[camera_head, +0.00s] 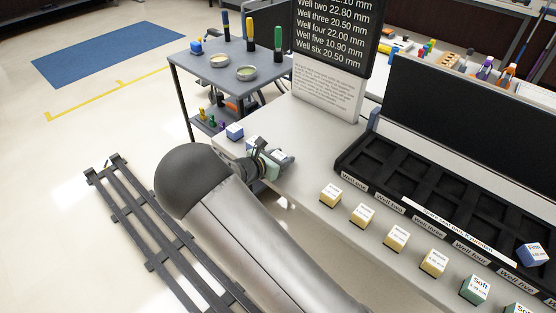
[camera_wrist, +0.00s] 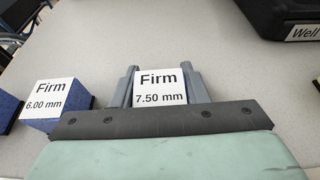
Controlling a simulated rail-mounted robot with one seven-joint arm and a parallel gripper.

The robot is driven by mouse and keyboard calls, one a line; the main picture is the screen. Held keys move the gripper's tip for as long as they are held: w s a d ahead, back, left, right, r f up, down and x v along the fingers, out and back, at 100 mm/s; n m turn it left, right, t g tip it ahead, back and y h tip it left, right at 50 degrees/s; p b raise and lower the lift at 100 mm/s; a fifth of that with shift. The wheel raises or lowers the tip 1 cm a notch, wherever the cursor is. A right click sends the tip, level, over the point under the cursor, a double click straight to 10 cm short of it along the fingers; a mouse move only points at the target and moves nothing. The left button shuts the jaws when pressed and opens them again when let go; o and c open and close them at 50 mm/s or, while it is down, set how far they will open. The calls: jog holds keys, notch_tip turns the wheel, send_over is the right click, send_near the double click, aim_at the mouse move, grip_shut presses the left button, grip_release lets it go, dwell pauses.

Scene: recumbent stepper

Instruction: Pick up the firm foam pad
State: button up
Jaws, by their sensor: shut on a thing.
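A firm foam pad with a white label reading "Firm 7.50 mm" (camera_wrist: 160,86) sits between the two grey fingers of my gripper (camera_wrist: 160,88) in the wrist view. The fingers are shut on its sides. Its lower part is hidden by the gripper body, and I cannot tell whether it touches the table. In the head view my gripper (camera_head: 282,158) is low over the white table's front left part, and the held pad is hard to make out there. A blue pad labelled "Firm 6.00 mm" (camera_wrist: 55,100) stands just left of my gripper.
Another blue pad (camera_head: 234,132) stands near the table's left edge. Yellow pads (camera_head: 363,214) and green pads (camera_head: 475,289) line the front edge to the right. A black tray of wells (camera_head: 420,185) lies behind them, with a blue pad (camera_head: 533,254) at its right. A sign (camera_head: 330,60) stands behind.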

jog(key=shift+r, duration=0.1)
jog(key=shift+r, duration=0.25)
notch_tip(320, 180, up, 2)
jog(key=shift+r, duration=0.1)
jog(key=s+d+r, duration=0.5)
jog(key=s+r, duration=0.5)
jog(key=s, duration=0.3)
jog(key=w+d+r+n+t+y+p, duration=0.1)
jog(key=w+d+r+n+y+p, duration=0.1)
jog(key=d, duration=0.4)
jog(key=w+d+r+n+t+y+p, duration=0.1)
jog(key=w+d+r+n+y+p, duration=0.1)
jog(key=w+d+y+p, duration=0.1)
jog(key=w+d+p, duration=0.1)
jog(key=d+p, duration=0.1)
jog(key=d, duration=0.1)
jog(key=shift+w+n+t+p, duration=0.2)
jog(key=shift+n+t+p, duration=0.1)
